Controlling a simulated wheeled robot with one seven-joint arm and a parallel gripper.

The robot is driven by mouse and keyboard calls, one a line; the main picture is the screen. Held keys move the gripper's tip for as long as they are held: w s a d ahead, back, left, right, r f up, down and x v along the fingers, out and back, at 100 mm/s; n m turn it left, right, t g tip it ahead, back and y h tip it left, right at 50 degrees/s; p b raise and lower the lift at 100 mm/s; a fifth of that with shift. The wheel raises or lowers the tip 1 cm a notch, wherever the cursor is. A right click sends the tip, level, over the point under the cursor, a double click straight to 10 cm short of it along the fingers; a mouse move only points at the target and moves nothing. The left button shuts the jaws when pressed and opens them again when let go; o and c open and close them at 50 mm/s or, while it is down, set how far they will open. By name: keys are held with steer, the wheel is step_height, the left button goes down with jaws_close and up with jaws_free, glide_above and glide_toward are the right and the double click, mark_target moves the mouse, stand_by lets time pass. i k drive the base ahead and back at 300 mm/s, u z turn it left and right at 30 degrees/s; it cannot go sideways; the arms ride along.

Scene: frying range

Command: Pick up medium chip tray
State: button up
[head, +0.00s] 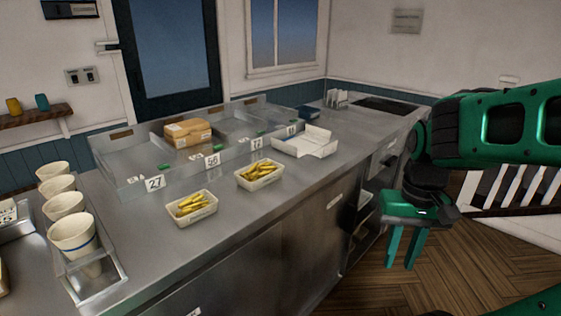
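Two cream chip trays filled with yellow chips sit on the steel counter. One chip tray (191,208) is nearer the front left, and the other chip tray (260,175) is further back to its right. They look close in size, and I cannot tell which is the medium one. My gripper (402,250) hangs with its fingers pointing down, to the right of the counter and over the wooden floor. Its two green fingers are apart with nothing visible between them. It is well away from both trays.
The steel counter (140,235) has a divided metal bin with number cards and brown boxes (187,132) behind the trays. An open white box (304,142) stands right of them. Several cups (72,235) fill a rack at left. Open floor (450,265) lies at right.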

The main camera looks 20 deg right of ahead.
mark_target(255, 176)
steer(key=z, duration=0.45)
steer(key=i, duration=0.9)
steer(key=z, duration=0.45)
